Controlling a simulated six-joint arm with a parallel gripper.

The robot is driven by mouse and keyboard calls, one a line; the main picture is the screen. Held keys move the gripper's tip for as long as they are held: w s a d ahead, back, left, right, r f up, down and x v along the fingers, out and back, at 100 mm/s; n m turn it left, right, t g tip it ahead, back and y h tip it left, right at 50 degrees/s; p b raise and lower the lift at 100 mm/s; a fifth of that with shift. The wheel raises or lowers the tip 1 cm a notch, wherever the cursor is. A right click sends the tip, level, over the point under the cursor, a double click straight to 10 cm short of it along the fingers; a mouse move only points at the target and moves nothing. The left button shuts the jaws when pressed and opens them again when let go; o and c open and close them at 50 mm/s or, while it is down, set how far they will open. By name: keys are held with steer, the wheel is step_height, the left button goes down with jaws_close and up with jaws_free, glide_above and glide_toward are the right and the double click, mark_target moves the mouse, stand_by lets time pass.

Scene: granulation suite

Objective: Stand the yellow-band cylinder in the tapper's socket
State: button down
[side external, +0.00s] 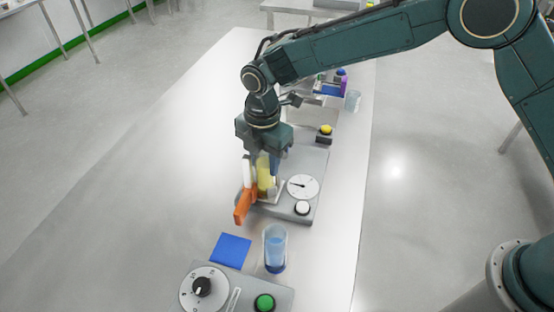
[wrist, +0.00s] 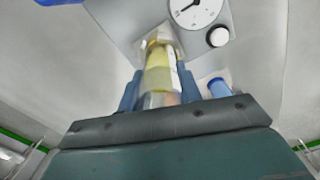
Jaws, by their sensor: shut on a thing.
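My gripper (side external: 262,165) points down and is shut on the yellow-band cylinder (side external: 264,178), which looks upright. In the wrist view the cylinder (wrist: 161,65) is between my two blue fingers (wrist: 158,88), and its far end overlaps a pale square part of a grey unit. That unit (side external: 313,165) has a white dial and white button and appears to be the tapper. I cannot tell whether the cylinder's foot is inside a socket or just above it; the socket itself is hidden.
An orange and white piece (side external: 244,206) stands close left of the cylinder. A beaker of blue liquid (side external: 275,250), a blue pad (side external: 230,249) and a knob unit with a green button (side external: 264,302) are nearer the camera. A yellow button (side external: 326,129) is behind. The table's left is clear.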

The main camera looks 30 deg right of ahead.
steer(key=c, duration=0.6)
jaws_free()
steer(key=shift+r, duration=0.15)
steer(key=shift+r, duration=3.85)
